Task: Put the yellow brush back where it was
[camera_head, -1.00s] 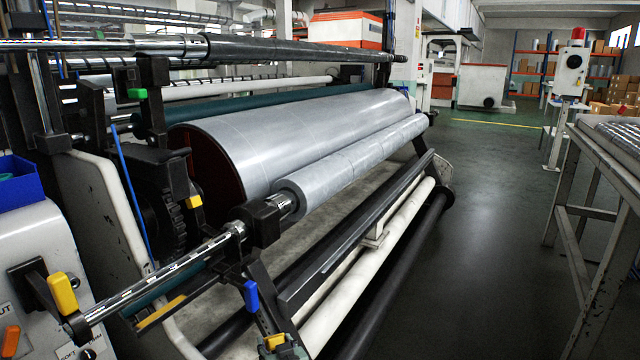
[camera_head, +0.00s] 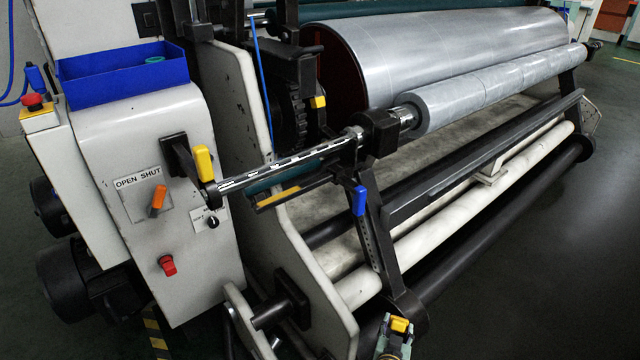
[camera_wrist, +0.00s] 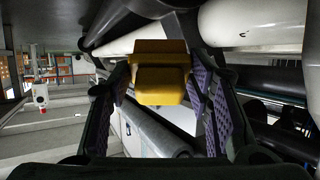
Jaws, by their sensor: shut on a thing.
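My gripper (camera_wrist: 160,90) is shut on the yellow brush (camera_wrist: 160,78). In the wrist view the brush is a blocky yellow piece between the two dark padded fingers. In the head view the yellow brush (camera_head: 399,325) is a small patch at the bottom edge, with my gripper (camera_head: 396,337) around it. It is low in front of the winder's lower frame, right of and below the blue lever (camera_head: 360,200). Whether the brush touches the machine cannot be told. Its bristles cannot be made out.
A blue open tray (camera_head: 85,95) sits on the white cabinet (camera_head: 130,125), with a teal round thing inside. The cabinet carries yellow, orange and red controls. The shaft with the film roll (camera_head: 490,92) and the lower rollers reach right. Open floor lies at the lower right.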

